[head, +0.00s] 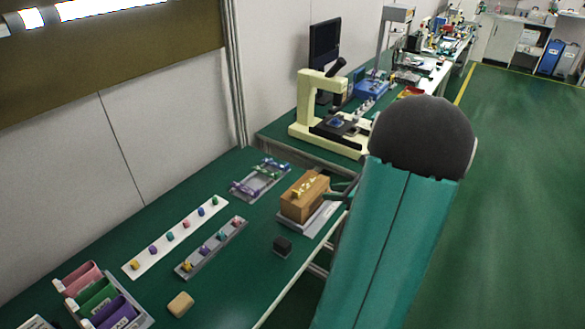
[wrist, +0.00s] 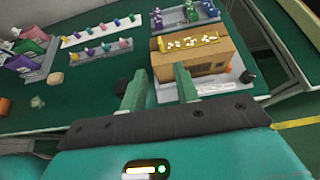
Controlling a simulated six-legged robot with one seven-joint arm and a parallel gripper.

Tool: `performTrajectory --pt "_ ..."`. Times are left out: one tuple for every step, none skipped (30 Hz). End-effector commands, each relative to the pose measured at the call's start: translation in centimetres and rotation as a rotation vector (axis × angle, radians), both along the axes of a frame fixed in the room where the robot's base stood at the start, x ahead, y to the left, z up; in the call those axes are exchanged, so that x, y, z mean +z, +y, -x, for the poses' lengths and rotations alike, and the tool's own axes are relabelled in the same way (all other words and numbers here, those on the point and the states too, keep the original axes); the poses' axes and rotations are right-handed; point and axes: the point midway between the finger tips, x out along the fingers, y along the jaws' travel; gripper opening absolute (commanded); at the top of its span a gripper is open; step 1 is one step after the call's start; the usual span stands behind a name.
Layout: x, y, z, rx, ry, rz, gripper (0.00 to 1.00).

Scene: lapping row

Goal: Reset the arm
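My gripper (wrist: 160,72) is open and empty in the wrist view, its two green fingers spread apart and pointing toward the near side of a brown box (wrist: 190,66). In the head view my gripper (head: 345,192) is largely hidden behind my teal arm, just right of the same brown box (head: 304,201). The box has small yellow pieces (head: 305,187) on top and stands on a light plate (head: 318,220). I cannot tell whether the fingers touch the box.
A green bench carries a white strip (head: 170,241) and a grey rack (head: 212,247) with coloured pieces, a black block (head: 282,246), a tan block (head: 180,304) and coloured bins (head: 97,296). A cream microscope (head: 303,112) stands behind. The green floor at right is clear.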

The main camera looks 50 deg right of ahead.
Motion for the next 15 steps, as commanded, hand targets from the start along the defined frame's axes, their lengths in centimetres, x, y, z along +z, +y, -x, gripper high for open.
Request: performTrajectory --pt "0.0 0.0 0.0 0.000 0.000 0.000 0.31" --pt "0.0 0.0 0.0 0.000 0.000 0.000 0.31" --pt "0.0 0.0 0.0 0.000 0.000 0.000 0.31" --pt "0.0 0.0 0.0 0.000 0.000 0.000 0.31" --pt "0.0 0.0 0.0 0.000 0.000 0.000 0.31" --pt "0.0 0.0 0.0 0.000 0.000 0.000 0.31" --pt "0.0 0.0 -0.1 0.001 0.000 0.000 0.31" --pt "0.1 0.1 -0.2 0.006 0.001 0.003 0.31" --pt "0.2 0.5 -0.4 0.019 0.004 0.012 0.31" --pt "0.5 0.9 -0.8 0.037 0.008 0.023 0.31" --pt "0.7 1.5 -1.3 0.064 0.015 0.039 0.31" --pt "1.2 2.6 -2.1 0.109 0.026 0.066 0.31" --pt "1.6 3.7 -2.8 0.153 0.037 0.094 0.31" --pt "2.1 5.0 -3.6 0.204 0.049 0.127 0.31" --pt "2.8 6.8 -4.6 0.282 0.065 0.178 0.31"
